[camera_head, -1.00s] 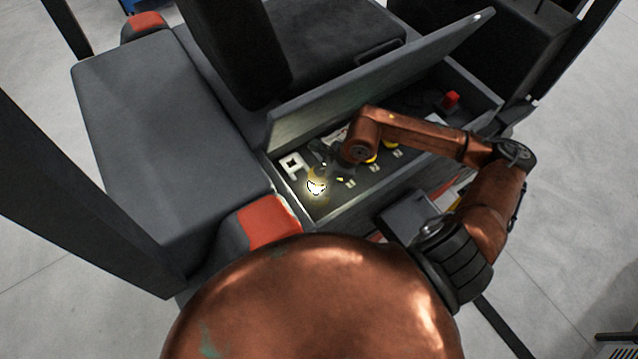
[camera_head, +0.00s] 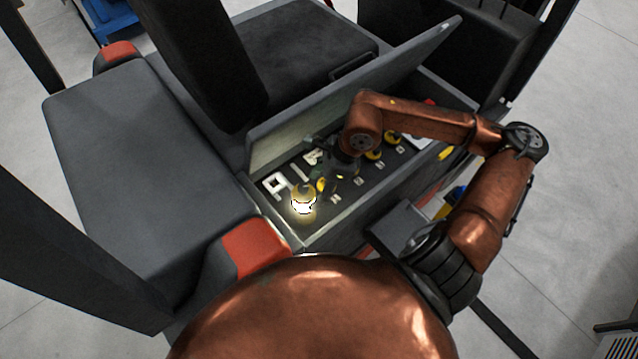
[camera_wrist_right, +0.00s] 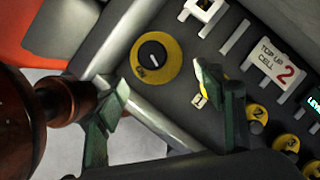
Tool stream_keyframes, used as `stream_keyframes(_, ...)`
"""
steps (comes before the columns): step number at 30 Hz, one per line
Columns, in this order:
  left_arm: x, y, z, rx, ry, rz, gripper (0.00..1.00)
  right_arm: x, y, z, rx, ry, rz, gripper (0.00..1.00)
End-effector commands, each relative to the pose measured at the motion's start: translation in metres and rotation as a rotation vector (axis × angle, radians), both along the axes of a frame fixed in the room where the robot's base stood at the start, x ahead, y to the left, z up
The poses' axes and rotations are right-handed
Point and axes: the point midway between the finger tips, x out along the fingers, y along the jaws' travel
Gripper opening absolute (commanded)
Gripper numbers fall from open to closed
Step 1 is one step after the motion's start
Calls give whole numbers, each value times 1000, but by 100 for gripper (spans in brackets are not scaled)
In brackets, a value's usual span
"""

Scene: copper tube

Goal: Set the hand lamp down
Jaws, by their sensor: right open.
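In the head view a bright white glow (camera_head: 303,206) shows at the near left end of the open compartment; I cannot tell whether it is the hand lamp or light falling there. My right gripper (camera_wrist_right: 167,112) is over this end of the compartment, its two dark green fingers wide apart with nothing seen between them. A brown rounded thing (camera_wrist_right: 22,120) with a narrow neck shows at the left of the wrist view, beside the left finger; I cannot tell whether it is the lamp. In the head view my wrist hides much of the gripper. My left gripper is not in view.
A yellow rotary knob (camera_wrist_right: 154,60) marked ON lies near the fingers. Smaller numbered yellow knobs (camera_wrist_right: 257,113) and a "TOP UP CELL 2" label (camera_wrist_right: 275,62) are to its right. The raised lid (camera_head: 350,95) stands behind the compartment. A red corner (camera_head: 240,248) is in front left.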

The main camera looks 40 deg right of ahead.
Motion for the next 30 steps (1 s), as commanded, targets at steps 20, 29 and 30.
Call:
stream_keyframes(20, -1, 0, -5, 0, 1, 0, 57, -7, -10, 29, 1, 1, 0, 63)
stream_keyframes(29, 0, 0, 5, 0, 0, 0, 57, -7, -10, 39, 1, -1, 1, 63)
stream_keyframes(30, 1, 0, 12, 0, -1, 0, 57, -7, -10, 47, 1, -2, 1, 63)
